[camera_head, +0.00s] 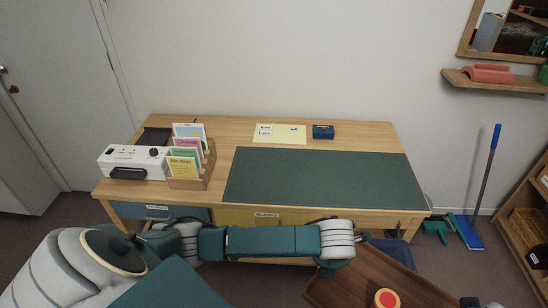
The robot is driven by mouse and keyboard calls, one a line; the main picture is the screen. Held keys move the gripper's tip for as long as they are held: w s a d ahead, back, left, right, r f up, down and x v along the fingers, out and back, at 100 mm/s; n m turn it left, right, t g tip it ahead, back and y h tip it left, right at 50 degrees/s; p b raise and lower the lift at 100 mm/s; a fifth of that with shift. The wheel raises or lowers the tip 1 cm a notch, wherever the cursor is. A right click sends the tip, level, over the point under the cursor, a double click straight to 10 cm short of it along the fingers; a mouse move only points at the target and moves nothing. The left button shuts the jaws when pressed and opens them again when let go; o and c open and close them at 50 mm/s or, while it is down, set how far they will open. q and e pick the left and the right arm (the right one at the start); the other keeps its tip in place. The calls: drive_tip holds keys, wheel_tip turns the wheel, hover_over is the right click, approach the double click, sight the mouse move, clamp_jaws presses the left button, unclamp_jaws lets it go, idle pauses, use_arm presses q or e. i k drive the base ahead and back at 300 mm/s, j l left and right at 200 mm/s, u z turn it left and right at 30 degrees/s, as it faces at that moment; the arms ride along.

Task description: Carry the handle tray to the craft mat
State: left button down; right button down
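The craft mat (322,178) is a dark green sheet lying flat on the wooden desk, right of its middle, with nothing on it. A brown wooden tray (350,284), apparently the handle tray, shows at the bottom, in front of the desk and below its top. It is cut off by the frame edge. A round red and yellow thing (386,299) is on it. My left arm reaches across from the left, and its wrist end is over the tray's left far edge. I cannot make out the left gripper's fingers. My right gripper cannot be made out.
On the desk (228,135) stand a white machine (133,161), a wooden card holder (198,178), a yellow sheet (279,134) and a dark blue box (323,131). A broom (488,170) leans at right beside a shelf (535,225). A wall ledge (492,82) is above.

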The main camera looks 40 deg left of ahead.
sight(324, 175)
drive_tip(key=u, duration=1.25)
drive_tip(key=i+l, duration=0.5)
drive_tip(key=i, duration=0.15)
drive_tip(key=i+l, duration=0.55)
drive_tip(key=i, duration=0.15)
